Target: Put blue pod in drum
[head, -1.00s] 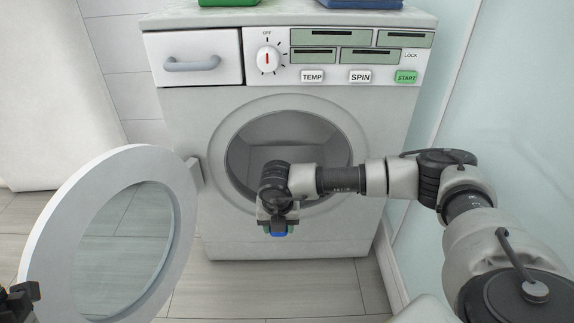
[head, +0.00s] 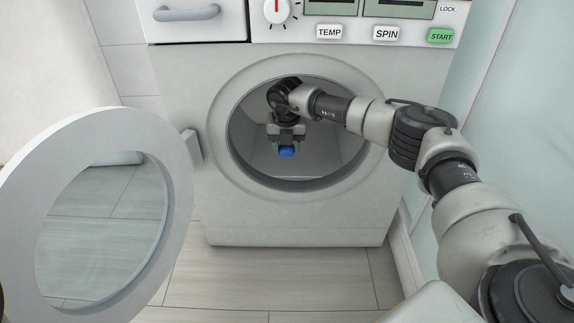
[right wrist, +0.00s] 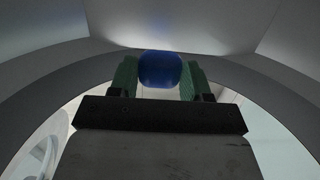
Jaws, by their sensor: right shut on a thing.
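The blue pod (head: 287,151) is held between the fingertips of my right gripper (head: 286,146), which points down at the drum opening. In the right wrist view the pod (right wrist: 160,70) sits between the two green finger pads of the gripper (right wrist: 160,78). The grey drum (head: 330,150) shows behind and around them, inside the washer's round opening. The pod appears at the opening, clear of the rim's lower edge; its exact depth is hard to tell. My left gripper does not show clearly.
The round washer door (head: 178,190) stands wide open at the left. The washer front (head: 300,225) surrounds the opening, with the START button (head: 440,36) above right. A pale glass wall (head: 500,130) is close on the right. The floor in front is clear.

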